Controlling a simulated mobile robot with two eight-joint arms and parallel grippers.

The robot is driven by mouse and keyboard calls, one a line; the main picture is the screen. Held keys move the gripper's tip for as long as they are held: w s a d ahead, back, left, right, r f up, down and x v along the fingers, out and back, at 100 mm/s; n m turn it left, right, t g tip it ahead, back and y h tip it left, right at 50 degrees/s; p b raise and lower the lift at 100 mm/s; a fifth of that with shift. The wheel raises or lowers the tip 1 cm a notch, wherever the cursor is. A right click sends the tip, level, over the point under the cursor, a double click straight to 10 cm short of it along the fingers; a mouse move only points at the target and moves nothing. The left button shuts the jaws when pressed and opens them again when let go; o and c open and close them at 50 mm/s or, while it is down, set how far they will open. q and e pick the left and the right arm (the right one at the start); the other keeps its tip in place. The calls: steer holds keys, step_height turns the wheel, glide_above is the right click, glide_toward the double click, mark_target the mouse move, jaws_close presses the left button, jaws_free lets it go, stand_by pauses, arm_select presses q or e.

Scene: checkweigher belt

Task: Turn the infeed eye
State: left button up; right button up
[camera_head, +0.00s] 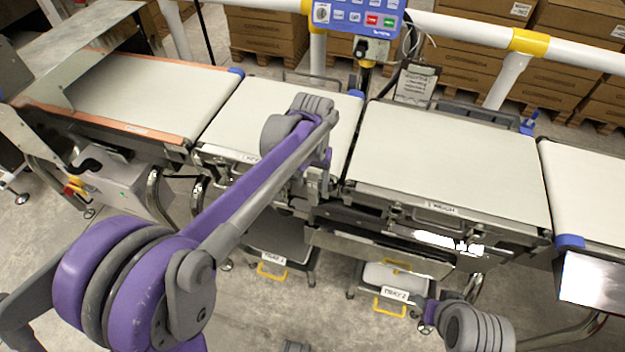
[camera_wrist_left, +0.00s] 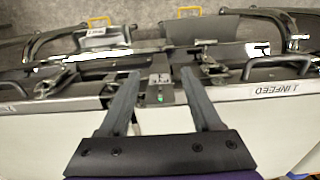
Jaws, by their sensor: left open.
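A small grey box with a green light, which looks like the infeed eye (camera_wrist_left: 160,82), sits at the belt frame's edge in the left wrist view. My left gripper (camera_wrist_left: 160,74) is open, one finger on each side of the box in that picture. No contact shows, and I cannot tell the depth between them. In the head view my left gripper (camera_head: 317,190) hangs at the gap between the infeed belt (camera_head: 235,112) and the weigh belt (camera_head: 450,155). My own arm covers the eye there.
A blue control panel (camera_head: 357,15) stands behind the belts, near a white guard rail (camera_head: 465,30). Tray 1 (camera_head: 275,240) and tray 2 (camera_head: 395,276) are below the frame. A screen (camera_head: 597,280) stands at the right. Latch handles line the belt front. Both belts look empty.

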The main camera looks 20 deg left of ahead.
arm_select(q)
step_height(320, 180, up, 11)
steer(key=shift+f+p, duration=0.1)
steer(key=shift+p, duration=0.35)
stand_by(0.5)
steer(key=s+a+f+t+p, duration=0.1)
steer(key=s+f, duration=0.3)
steer(key=s, duration=0.6)
steer(key=s+a+f+t+p, duration=0.2)
steer(key=s+a+f+t, duration=0.1)
steer(key=s, duration=0.7)
steer(key=shift+s+f+t, duration=0.15)
steer(key=shift+f+t, duration=0.35)
steer(key=shift+t, duration=0.2)
